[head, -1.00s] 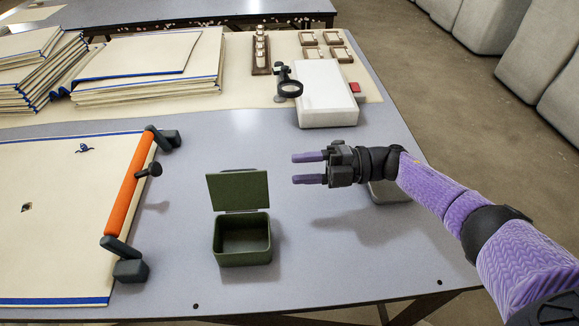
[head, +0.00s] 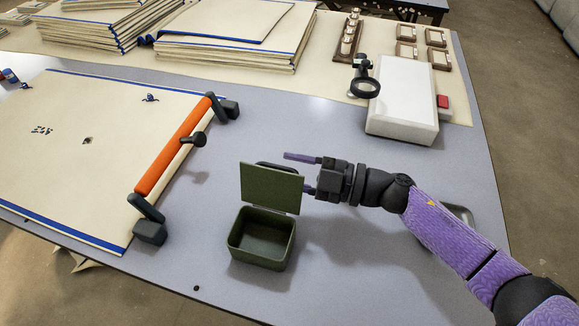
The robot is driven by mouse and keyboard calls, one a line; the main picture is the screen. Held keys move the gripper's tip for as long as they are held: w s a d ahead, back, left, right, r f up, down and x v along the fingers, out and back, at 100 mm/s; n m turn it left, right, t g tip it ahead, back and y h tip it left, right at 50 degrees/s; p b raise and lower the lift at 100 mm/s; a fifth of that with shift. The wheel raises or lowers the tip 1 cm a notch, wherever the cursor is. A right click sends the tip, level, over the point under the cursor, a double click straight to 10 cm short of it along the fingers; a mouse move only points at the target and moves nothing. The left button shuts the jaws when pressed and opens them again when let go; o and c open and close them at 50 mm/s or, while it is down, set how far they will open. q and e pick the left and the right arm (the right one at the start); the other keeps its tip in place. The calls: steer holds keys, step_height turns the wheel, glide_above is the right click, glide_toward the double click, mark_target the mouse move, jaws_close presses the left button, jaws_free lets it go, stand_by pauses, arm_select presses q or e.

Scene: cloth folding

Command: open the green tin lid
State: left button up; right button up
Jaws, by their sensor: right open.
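The green tin (head: 262,238) stands on the grey table. Its lid (head: 271,187) stands upright at the tin's back edge, and the tin's inside shows empty. My right gripper (head: 298,172) is open, with two purple fingers spread apart. It is just right of the lid and at its upper part. The lower finger's tip is close to the lid's right edge; I cannot tell if it touches. A dark shape shows behind the lid's top edge. My left gripper is not in view.
A cream cloth (head: 75,150) with blue edges lies at left, with an orange-handled bar (head: 173,146) on its right side. A white box (head: 403,98), a magnifier (head: 364,86) and cloth stacks (head: 235,40) stand at the back. Bare table lies in front of my right arm.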

steer(key=shift+w+a, duration=0.25)
steer(key=shift+a, duration=0.45)
jaws_close()
steer(key=shift+r, duration=0.1)
